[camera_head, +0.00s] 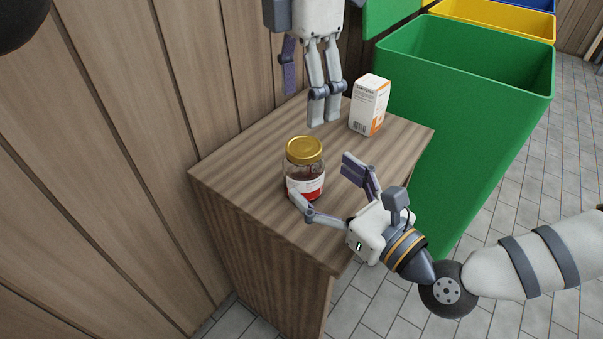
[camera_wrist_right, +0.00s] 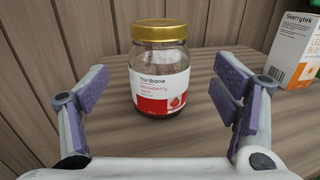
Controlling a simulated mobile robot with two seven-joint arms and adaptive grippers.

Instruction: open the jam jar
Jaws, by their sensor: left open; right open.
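The jam jar (camera_head: 306,184) stands upright on the wooden workbench, with red jam, a white and red label and a gold lid (camera_head: 305,150) on top. In the right wrist view the jar (camera_wrist_right: 160,80) is ahead of my right gripper, a little left of the middle between its fingers. My right gripper (camera_head: 324,182) is open and empty, low at the jar's near right side. One fingertip overlaps the jar's lower front in the head view; I cannot tell whether it touches. My left gripper (camera_head: 307,98) is open and empty, above the bench behind the jar, pointing down.
A white and orange box (camera_head: 369,105) stands on the bench (camera_head: 240,160) behind and right of the jar. A wooden plank wall (camera_head: 130,130) runs along the left and back. A green bin (camera_head: 470,120) is right of the bench. The bench's front left is clear.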

